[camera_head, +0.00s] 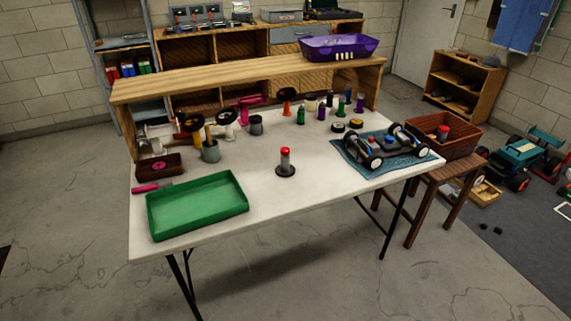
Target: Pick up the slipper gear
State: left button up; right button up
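I cannot tell for sure which thing is the slipper gear. A small post with a red top (285,161) stands upright on a dark round disc (286,171) in the middle of the white table (300,202). Dark round pieces also lie near the car, including a black ring (350,137) and a dark disc with a yellowish edge (356,124). A car chassis with black wheels (388,145) sits on a blue mat (425,157) at the table's right end. Neither of my grippers is in view.
A green tray (197,231) takes up the table's front left. A grey cup (210,150) and a brown box (159,167) stand behind it. A wooden shelf (240,75) runs along the back, with a purple basket (339,49) on it. The table's front middle is clear.

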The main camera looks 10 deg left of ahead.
aim_at(284, 170)
jog(key=j+u, duration=0.5)
jog(key=j, duration=0.6)
jog(key=i+j+u, duration=0.1)
jog(key=j+u, duration=0.35)
jog(key=j, duration=0.7)
